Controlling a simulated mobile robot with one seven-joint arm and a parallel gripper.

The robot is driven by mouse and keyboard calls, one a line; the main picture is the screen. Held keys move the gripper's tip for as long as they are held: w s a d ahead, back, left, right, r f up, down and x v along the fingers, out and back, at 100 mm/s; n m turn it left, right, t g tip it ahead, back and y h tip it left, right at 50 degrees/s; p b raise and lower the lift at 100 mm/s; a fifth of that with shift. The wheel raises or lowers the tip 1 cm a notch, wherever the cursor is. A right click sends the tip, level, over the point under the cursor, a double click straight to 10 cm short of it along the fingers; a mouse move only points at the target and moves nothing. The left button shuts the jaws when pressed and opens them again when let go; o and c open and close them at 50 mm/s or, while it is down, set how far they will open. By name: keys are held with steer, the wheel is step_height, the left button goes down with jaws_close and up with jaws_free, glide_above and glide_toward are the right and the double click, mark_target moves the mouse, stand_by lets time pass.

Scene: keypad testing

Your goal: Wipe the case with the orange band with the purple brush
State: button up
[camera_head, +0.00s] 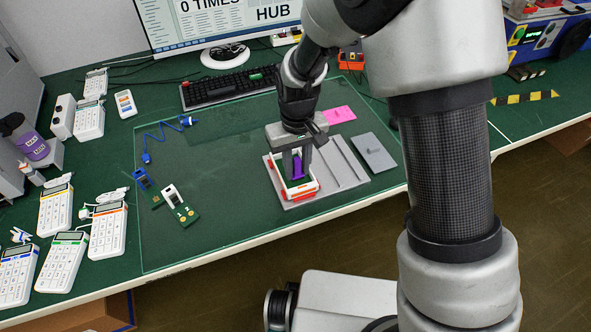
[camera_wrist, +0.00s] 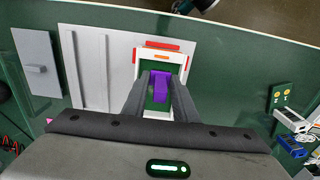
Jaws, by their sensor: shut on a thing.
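My gripper (camera_head: 297,158) points down over the grey fixture plate and is shut on the purple brush (camera_head: 298,169). In the wrist view the purple brush (camera_wrist: 161,86) sits between the two dark fingers (camera_wrist: 160,98). Below it is a white open case (camera_head: 285,184) with an orange-red band (camera_head: 301,190) at its front end. The wrist view also shows this case (camera_wrist: 142,68), with a green inside. The brush is over or inside the case opening; I cannot tell whether it touches. The fingers hide part of the case.
The case lies on the left part of the grey fixture plate (camera_head: 337,178), which has ridges. A grey flat plate (camera_head: 374,152) and a pink pad (camera_head: 338,115) lie to the right and behind. Green boards (camera_head: 181,208) lie left.

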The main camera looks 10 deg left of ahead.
steer(key=shift+r+p, duration=1.95)
steer(key=shift+r, duration=1.05)
steer(key=shift+w+f, duration=0.1)
